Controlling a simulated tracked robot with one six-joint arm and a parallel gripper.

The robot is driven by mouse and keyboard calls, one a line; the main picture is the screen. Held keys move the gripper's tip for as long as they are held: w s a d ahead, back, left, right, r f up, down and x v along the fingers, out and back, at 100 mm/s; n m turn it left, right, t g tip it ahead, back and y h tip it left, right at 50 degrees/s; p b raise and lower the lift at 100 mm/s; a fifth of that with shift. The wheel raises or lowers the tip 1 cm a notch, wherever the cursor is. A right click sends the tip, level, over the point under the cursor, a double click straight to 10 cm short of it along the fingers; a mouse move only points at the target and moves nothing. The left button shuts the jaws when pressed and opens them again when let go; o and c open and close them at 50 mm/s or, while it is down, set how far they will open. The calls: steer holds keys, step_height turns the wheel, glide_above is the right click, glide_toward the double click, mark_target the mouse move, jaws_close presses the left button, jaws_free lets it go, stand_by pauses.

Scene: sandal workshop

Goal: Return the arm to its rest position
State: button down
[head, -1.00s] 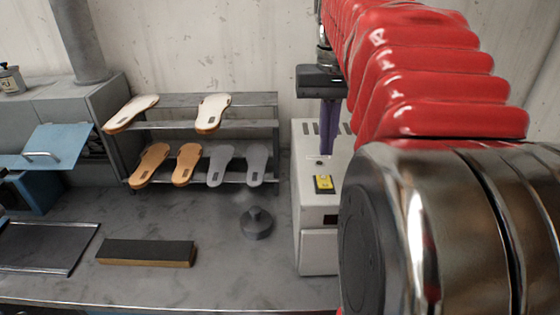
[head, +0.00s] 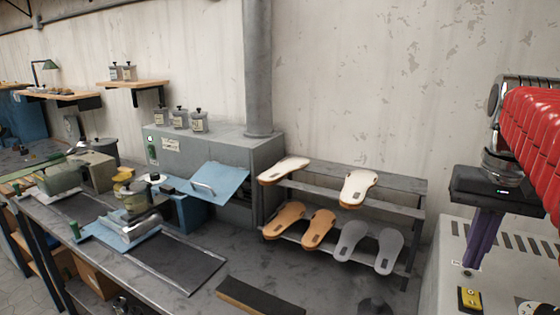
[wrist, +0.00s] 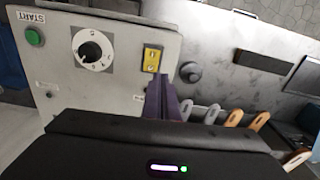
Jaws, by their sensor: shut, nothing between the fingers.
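My gripper (head: 483,240) is at the right in the head view, with its dark body and purple fingers pointing down above the pale grey machine box. The fingers are shut with nothing between them. My red-sleeved arm comes in from the right edge. In the wrist view my gripper (wrist: 164,100) also shows closed purple fingers. Below it there is the machine box (wrist: 62,75) with a green START button, a round dial and a yellow switch. I cannot tell the exact gap between the fingertips and the box.
A grey rack (head: 410,203) holds several sandal soles left of my gripper. A dark sanding block (head: 258,298) and a dark tray (head: 178,262) lie on the bench. A grey cabinet (head: 215,150) with a blue flap stands behind. A dark round knob-topped piece (wrist: 190,72) shows in the wrist view.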

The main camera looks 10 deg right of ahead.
steer(key=s+a+f+n+t, duration=0.2)
steer(key=a+f+n, duration=0.1)
steer(key=a+f, duration=0.4)
steer(key=s+a+f+n+t, duration=0.2)
steer(key=a+f, duration=0.6)
steer(key=a, duration=0.6)
steer(key=shift+s+a+f+n+t, duration=0.25)
steer(key=shift+n+t, duration=0.35)
steer(key=shift+n, duration=0.1)
